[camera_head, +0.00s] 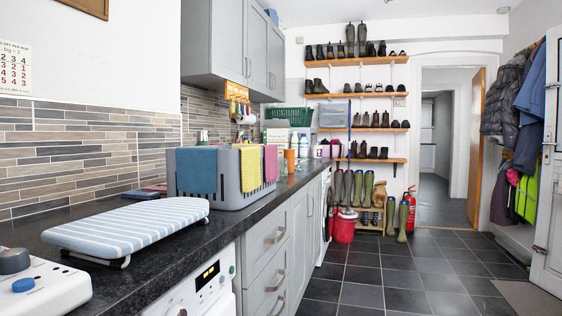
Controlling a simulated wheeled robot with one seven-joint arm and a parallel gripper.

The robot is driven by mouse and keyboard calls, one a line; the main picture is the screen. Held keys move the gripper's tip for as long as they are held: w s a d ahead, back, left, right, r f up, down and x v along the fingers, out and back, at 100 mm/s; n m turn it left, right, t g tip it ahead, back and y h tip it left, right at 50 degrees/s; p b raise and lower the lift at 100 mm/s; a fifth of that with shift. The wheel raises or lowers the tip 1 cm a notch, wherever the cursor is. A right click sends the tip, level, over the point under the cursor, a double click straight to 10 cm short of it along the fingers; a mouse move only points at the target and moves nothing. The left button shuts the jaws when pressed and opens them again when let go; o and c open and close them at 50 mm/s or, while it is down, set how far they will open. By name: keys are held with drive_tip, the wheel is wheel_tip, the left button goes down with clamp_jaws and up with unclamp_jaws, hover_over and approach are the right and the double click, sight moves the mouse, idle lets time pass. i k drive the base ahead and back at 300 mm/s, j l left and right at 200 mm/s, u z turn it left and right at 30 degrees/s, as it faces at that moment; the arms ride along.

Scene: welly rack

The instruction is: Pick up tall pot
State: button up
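I cannot make out a thing that is clearly a tall pot. Small upright containers stand far along the dark counter (150,262), behind the grey crate, among them an orange one (290,161) and a white one (304,146); they are too small to tell apart well. On the floor near the boot rack stands a red bucket-like bin (344,230). My gripper is not in view.
On the counter are a striped tabletop ironing board (130,224), a grey crate (222,184) draped with cloths, and a white device (40,292) with a blue button. Shelves of boots (357,95) stand at the back. The tiled floor (420,275) on the right is largely clear.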

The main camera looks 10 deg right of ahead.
sight(289, 153)
drive_tip(key=i+l, duration=1.3)
drive_tip(key=l, duration=0.15)
